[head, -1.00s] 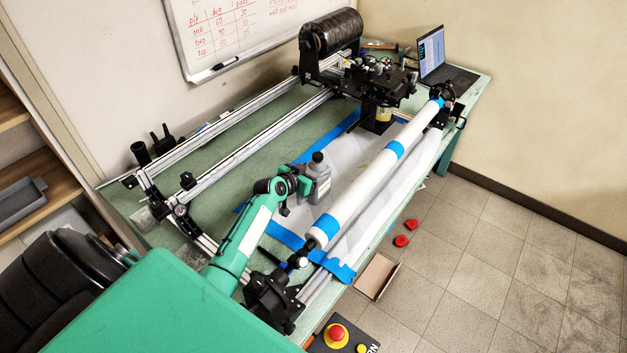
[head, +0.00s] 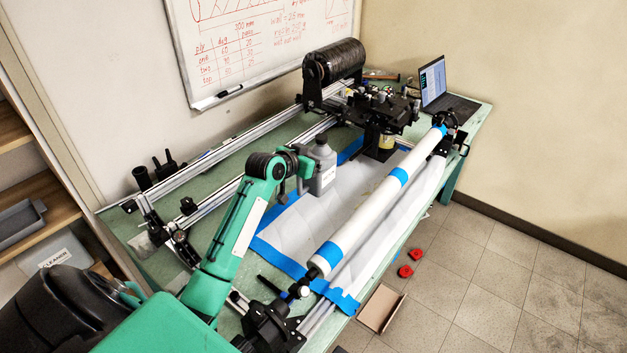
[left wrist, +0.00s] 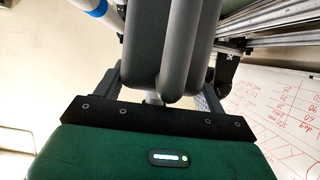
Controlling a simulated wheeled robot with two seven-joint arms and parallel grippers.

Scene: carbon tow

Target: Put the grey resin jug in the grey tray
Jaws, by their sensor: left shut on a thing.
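The grey resin jug (head: 322,170) with a black cap is held by my left gripper (head: 306,178) above the workbench, close to upright. In the left wrist view the jug (left wrist: 185,40) fills the space between the jaws, which are shut on it at its handle side. A grey tray (head: 20,222) sits on a wooden shelf at the far left, well away from the jug. My right gripper is not in view.
A long white tube (head: 365,205) with blue bands lies along the bench's right side. Metal rails (head: 225,150) run along the back. A laptop (head: 440,88) stands at the far end.

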